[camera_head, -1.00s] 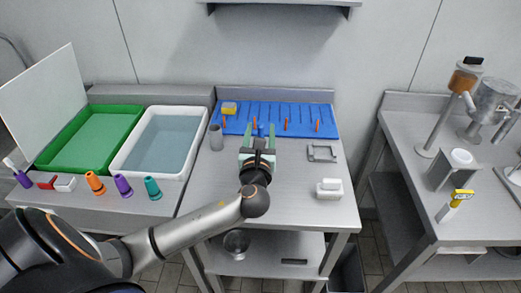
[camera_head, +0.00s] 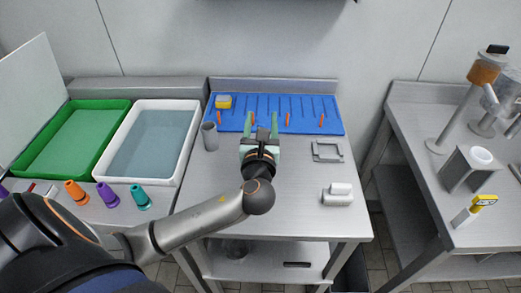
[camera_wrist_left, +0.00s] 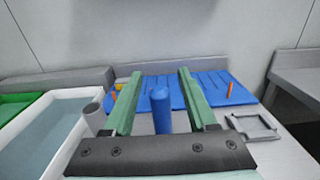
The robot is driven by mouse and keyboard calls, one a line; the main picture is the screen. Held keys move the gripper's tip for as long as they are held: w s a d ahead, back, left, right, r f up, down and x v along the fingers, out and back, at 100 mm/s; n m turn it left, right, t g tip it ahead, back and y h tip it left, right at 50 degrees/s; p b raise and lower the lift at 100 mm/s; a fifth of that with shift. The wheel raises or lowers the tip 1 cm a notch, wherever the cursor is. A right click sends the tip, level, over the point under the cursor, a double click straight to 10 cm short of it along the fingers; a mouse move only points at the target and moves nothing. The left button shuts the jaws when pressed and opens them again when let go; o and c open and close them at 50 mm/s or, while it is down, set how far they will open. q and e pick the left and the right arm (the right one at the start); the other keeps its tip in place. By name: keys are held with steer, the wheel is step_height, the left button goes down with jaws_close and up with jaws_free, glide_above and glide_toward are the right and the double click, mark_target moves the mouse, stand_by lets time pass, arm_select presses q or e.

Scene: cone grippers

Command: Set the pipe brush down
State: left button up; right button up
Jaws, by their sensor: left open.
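My left gripper (camera_head: 262,117) has two green fingers, spread open at the front edge of the blue mat (camera_head: 307,104). In the left wrist view, a blue rounded cylinder (camera_wrist_left: 160,110) stands out between the fingers, with gaps on both sides. It looks like the handle of the pipe brush; no bristles can be made out, so I cannot be sure. In the head view it is mostly hidden by the gripper. My right gripper is not in view.
Several orange pegs and a yellow-grey sponge (camera_head: 223,101) are on the mat. A white water basin (camera_head: 128,174) is further left.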

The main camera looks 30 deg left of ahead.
arm_select(q)
jaws_close()
stand_by(0.5)
stand_by(1.0)
